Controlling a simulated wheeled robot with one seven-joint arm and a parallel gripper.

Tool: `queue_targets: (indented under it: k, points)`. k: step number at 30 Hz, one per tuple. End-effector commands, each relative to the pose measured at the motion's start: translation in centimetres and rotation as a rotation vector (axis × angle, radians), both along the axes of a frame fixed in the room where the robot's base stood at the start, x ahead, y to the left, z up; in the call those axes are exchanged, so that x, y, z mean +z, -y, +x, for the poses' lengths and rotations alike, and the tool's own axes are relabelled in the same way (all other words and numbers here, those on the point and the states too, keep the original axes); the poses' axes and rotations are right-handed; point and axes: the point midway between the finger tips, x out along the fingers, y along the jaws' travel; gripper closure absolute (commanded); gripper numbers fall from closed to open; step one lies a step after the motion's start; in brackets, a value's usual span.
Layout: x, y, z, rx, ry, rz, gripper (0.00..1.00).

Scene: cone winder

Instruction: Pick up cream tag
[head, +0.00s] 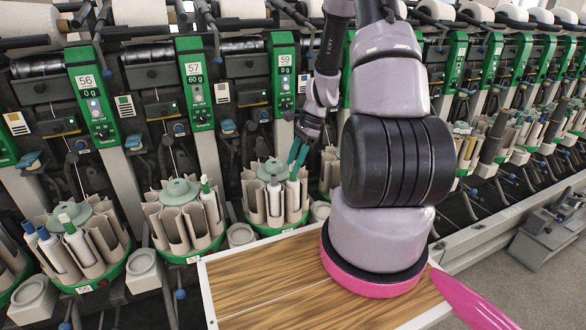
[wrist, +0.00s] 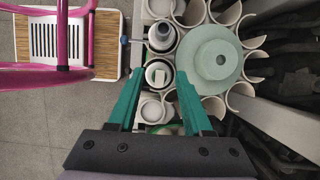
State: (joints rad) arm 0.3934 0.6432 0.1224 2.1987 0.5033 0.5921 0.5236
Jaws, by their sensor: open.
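A small pale rectangular piece, which looks like the cream tag (wrist: 159,77), sits at the top of a dark-rimmed tube in the wrist view. The tube stands in a round magazine of pale open holders around a grey-green hub (wrist: 215,60). My gripper (wrist: 160,86) is open and empty, with its green fingers on the left and right of that tube top. I cannot tell the height between them. In the head view my gripper (head: 296,165) points down over the magazine (head: 275,204) below unit 59. The tag cannot be made out there.
Another tube (wrist: 162,36) stands close beside the tagged one in the wrist view. Similar magazines (head: 183,220) stand to the left below the numbered green panels (head: 195,82). A grey machine wall with levers rises behind. Grey floor (wrist: 60,120) lies open at the wrist view's left.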

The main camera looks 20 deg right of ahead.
Motion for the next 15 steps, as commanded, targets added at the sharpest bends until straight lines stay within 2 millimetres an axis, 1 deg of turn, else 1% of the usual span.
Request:
queue_targets:
  k: [2,3,6,15]
  points:
    - [0.01,0.02,-0.01,0.0,0.0,0.0,0.5]
    - [0.01,0.02,-0.01,0.0,0.0,0.0,0.65]
    - [0.02,0.02,-0.01,0.0,0.0,0.0,1.0]
    - [0.03,0.02,-0.01,-0.001,0.0,0.0,1.0]
